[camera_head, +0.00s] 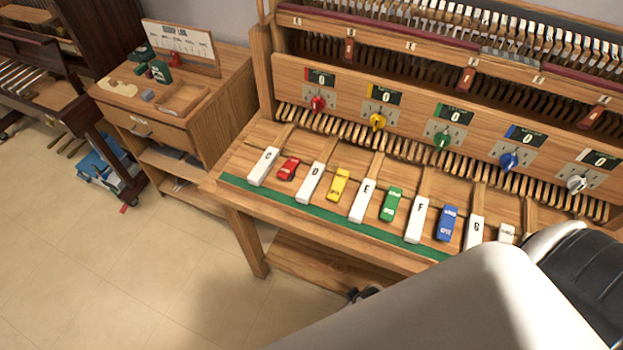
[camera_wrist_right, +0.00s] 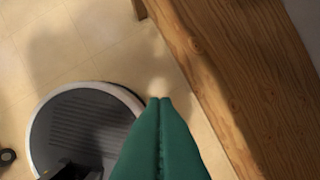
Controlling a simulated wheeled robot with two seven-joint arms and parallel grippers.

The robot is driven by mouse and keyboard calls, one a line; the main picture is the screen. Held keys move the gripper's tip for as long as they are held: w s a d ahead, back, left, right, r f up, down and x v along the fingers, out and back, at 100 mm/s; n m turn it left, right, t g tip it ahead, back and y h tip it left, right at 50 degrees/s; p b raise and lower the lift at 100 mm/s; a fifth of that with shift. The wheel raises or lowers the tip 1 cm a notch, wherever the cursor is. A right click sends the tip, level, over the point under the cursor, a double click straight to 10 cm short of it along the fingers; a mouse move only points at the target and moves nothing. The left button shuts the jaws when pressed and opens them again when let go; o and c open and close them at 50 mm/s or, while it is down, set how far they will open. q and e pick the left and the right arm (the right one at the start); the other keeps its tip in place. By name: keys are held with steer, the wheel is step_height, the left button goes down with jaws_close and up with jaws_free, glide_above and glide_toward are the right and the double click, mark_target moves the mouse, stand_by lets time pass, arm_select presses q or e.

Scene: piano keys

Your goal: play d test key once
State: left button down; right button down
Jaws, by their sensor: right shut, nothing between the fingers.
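The white D key (camera_head: 310,183) lies on the sloping wooden keybed in the head view, between the C key (camera_head: 264,166) and the E key (camera_head: 363,201). A yellow block-shaped key (camera_head: 338,184) sits just right of it. Nothing touches the D key. In the right wrist view my right gripper (camera_wrist_right: 160,103) has green fingers pressed together with nothing between them. It is over the floor, left of a wooden edge (camera_wrist_right: 235,80), away from the keys. My right arm covers the lower right of the head view. My left gripper is out of view.
A green strip (camera_head: 330,220) runs along the keybed's front edge. Red (camera_head: 317,103), yellow (camera_head: 377,121) and green (camera_head: 442,140) knobs sit under displays reading 0. A wooden side cabinet (camera_head: 180,100) stands left. The floor in front is mostly clear.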

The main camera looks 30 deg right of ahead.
steer(key=w+a+r+n+t+y, duration=0.1)
steer(key=w+r, duration=0.3)
steer(key=r, duration=0.7)
steer(key=w+a+r+n+t, duration=0.1)
steer(key=w+r, duration=0.3)
steer(key=r, duration=0.7)
steer(key=w+d+r+n+t+y, duration=0.1)
steer(key=w+d+r+y, duration=0.1)
steer(key=w+r, duration=0.3)
steer(key=w+d+r+n+t+y+p, duration=0.1)
steer(key=w+d+r, duration=0.3)
steer(key=r, duration=0.7)
steer(key=shift+w+r+n+y, duration=0.4)
steer(key=shift+w+n+y, duration=0.45)
steer(key=shift+w, duration=0.35)
steer(key=p, duration=0.3)
glide_above(302, 188)
steer(key=s+d, duration=0.2)
step_height(302, 188, down, 7)
step_height(302, 188, down, 3)
steer(key=shift+s+a+f, duration=0.1)
steer(key=shift+a, duration=0.05)
steer(key=shift+f, duration=0.5)
